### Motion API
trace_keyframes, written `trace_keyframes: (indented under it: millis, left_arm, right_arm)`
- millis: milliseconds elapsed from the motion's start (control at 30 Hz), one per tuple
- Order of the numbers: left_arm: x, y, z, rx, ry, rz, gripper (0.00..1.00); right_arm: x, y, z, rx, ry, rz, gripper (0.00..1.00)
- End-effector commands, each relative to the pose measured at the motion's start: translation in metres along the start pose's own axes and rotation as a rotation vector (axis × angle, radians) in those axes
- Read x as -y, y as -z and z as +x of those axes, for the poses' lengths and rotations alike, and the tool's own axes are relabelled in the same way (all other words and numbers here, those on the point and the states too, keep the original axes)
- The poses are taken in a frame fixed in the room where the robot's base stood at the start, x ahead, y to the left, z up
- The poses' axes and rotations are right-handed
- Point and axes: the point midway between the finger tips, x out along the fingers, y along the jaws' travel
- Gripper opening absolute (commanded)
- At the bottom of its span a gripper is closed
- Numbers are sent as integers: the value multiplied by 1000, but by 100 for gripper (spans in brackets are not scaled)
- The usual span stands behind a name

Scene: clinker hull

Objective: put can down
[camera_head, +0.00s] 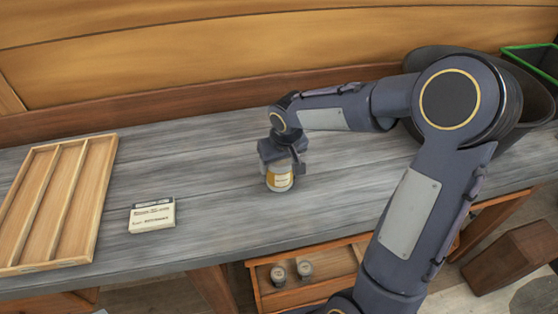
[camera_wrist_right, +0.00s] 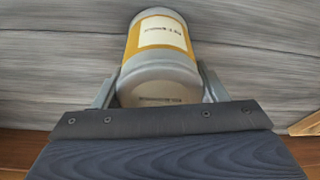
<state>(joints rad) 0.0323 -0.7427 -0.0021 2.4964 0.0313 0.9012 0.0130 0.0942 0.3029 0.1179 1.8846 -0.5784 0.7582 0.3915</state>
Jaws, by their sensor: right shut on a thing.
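A small can (camera_head: 280,179) with a yellow-orange band and a white label is in my right gripper (camera_head: 281,165), over the middle of the grey plank bench (camera_head: 340,195). In the right wrist view the can (camera_wrist_right: 160,45) lies between the two grey fingers of the gripper (camera_wrist_right: 160,92), which are shut on its sides. I cannot tell whether the can's base touches the bench. My left gripper is not in view.
A wooden tray (camera_head: 40,203) with long compartments lies at the left of the bench. A small labelled box (camera_head: 152,216) lies beside it. An open drawer (camera_head: 262,291) below the front edge holds two small jars. A dark bucket (camera_head: 535,90) stands at the back right.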

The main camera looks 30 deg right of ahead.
Motion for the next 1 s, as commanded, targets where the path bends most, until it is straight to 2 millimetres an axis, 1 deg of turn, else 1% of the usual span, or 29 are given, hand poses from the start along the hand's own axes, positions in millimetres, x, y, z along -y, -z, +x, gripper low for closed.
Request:
trace_keyframes:
  millis: [167, 300, 333, 500, 800, 867, 900, 967, 1000]
  left_arm:
    - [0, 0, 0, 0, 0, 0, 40]
    - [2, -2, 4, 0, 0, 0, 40]
    - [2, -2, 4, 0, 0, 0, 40]
    - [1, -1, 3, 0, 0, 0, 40]
    - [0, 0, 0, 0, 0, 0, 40]
    - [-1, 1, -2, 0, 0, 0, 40]
    - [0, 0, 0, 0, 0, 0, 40]
    - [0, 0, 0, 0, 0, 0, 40]
    - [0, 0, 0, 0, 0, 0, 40]
  right_arm:
    - [0, 1, -1, -3, 0, 0, 29]
    - [0, 0, 3, -3, 0, 0, 29]
    - [0, -1, 4, 0, 0, 0, 67]
    - [0, -1, 2, 0, 0, 0, 88]
    - [0, 0, 0, 0, 0, 0, 88]
    - [0, 1, -4, 0, 0, 0, 88]
    - [0, 1, -7, -3, -1, 1, 88]
    - [0, 1, -16, -5, -1, 0, 88]
    - [0, 1, -24, -6, -1, 0, 88]
